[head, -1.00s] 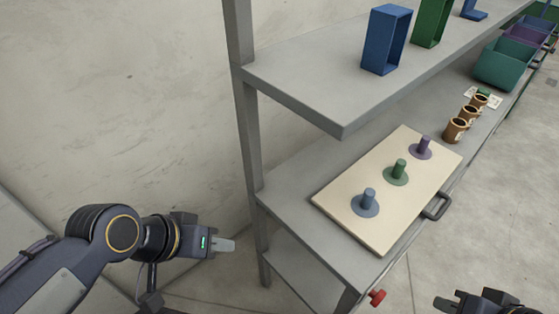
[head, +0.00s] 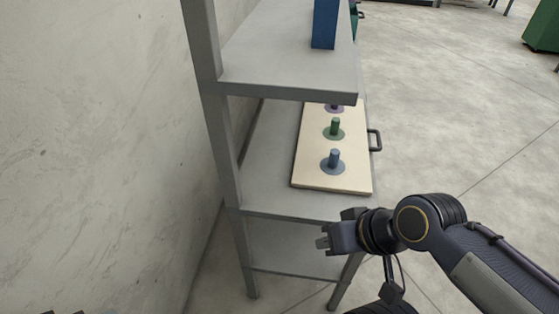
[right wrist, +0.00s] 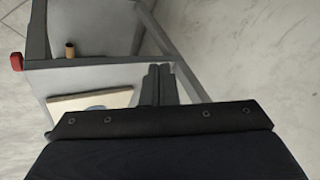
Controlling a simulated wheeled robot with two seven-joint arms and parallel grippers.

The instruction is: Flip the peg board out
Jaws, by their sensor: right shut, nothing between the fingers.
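The peg board (head: 312,150) is a cream panel lying flat on the lower shelf deck. It bears a blue peg (head: 333,162), a green peg (head: 334,130) and a purple peg (head: 335,108) partly hidden by the upper shelf. A dark handle (head: 375,140) sticks out at its right edge. My right gripper (head: 322,241) is shut and empty, in front of the shelf's near end and apart from the board. In the right wrist view, its fingers (right wrist: 158,70) are together, beside a corner of the board (right wrist: 85,101) in the picture. My left gripper does not show.
The grey upper shelf (head: 270,80) overhangs the board, with a blue frame (head: 324,25) on it. A grey post (head: 205,70) stands at the left near the wall. The wrist view shows a red knob (right wrist: 16,61) and a brown cup (right wrist: 70,49). Open floor lies to the right.

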